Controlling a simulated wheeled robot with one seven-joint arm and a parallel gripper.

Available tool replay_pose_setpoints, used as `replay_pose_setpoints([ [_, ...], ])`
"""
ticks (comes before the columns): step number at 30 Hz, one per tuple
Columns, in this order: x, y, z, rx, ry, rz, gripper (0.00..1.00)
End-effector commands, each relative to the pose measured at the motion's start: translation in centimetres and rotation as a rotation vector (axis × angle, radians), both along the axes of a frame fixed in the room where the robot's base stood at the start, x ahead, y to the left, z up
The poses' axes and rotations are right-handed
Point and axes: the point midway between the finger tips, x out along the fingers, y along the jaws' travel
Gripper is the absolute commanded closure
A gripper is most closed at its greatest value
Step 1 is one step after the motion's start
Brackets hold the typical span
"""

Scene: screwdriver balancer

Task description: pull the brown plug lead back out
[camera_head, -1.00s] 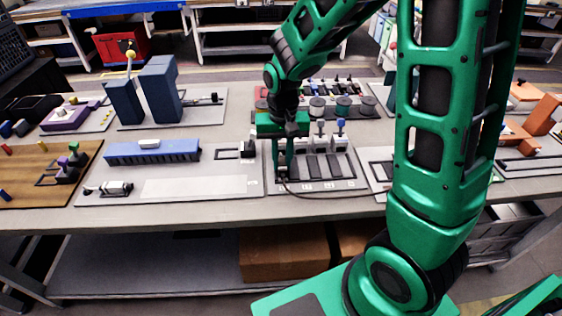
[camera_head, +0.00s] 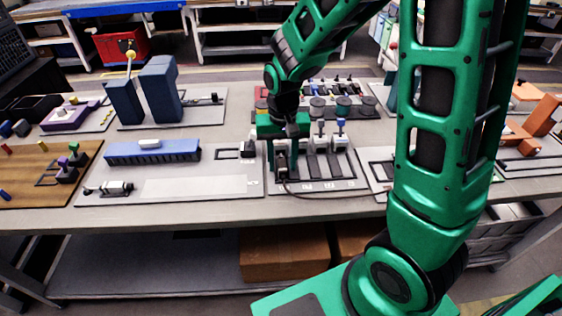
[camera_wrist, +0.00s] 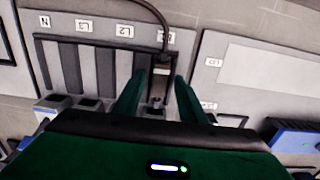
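The brown plug lead shows in the wrist view as a dark cable (camera_wrist: 164,38) running up from a small plug (camera_wrist: 159,88) in the rightmost slot of a panel. My gripper (camera_wrist: 162,76) has its two fingers spread, one on each side of the plug, with gaps visible. In the head view my gripper (camera_head: 282,170) points down at the left end of the panel (camera_head: 318,186), and the lead (camera_head: 335,197) curves away right along the table front. I cannot tell how deep the plug sits in its socket; the fingers and shadow partly hide it.
Several grey sockets (camera_wrist: 88,104) stand beside the plug. Left in the head view is a board with a blue terminal block (camera_head: 152,151) and a pale strip (camera_head: 195,187). A red-and-black row of parts (camera_head: 345,105) stands behind. My arm covers the right side.

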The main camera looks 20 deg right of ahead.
Motion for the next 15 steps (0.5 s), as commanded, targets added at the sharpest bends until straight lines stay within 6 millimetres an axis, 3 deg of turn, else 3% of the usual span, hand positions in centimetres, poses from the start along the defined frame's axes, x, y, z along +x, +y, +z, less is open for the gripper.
replay_pose_setpoints([
  [15,0.1,0.0,4.1,0.000,-0.002,0.000,0.62],
])
